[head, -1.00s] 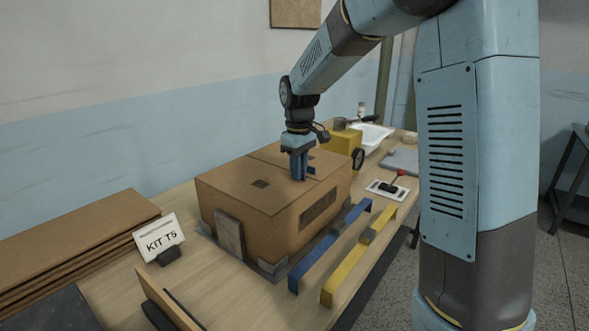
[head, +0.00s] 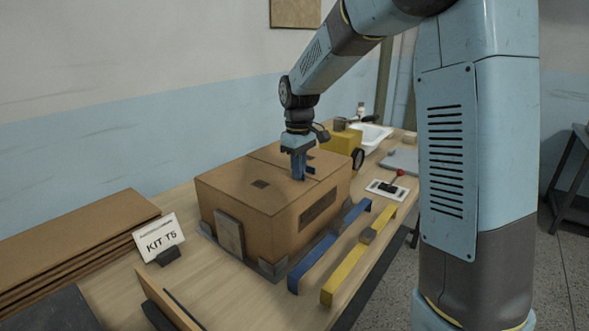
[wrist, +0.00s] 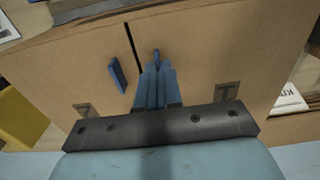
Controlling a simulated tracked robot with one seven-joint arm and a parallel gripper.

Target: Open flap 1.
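A brown cardboard box (head: 235,192) stands on the bench with its top lying flat. A seam runs across the top and parts two flaps, also seen in the wrist view (wrist: 215,50). My gripper (head: 298,178) points down onto the near flap, close to the seam. In the wrist view its blue fingers (wrist: 157,62) are close together, with a thin blue piece, seemingly a tab, between the tips. A second blue tab (wrist: 118,75) stands free across the seam.
A blue bar (head: 325,252) and a yellow bar (head: 352,258) lie along the box's front side. A KIT T5 sign (head: 160,237) and stacked cardboard (head: 75,240) are left. A yellow block (head: 343,143) and a white tray (head: 372,137) are behind. Space above the box is free except for my arm.

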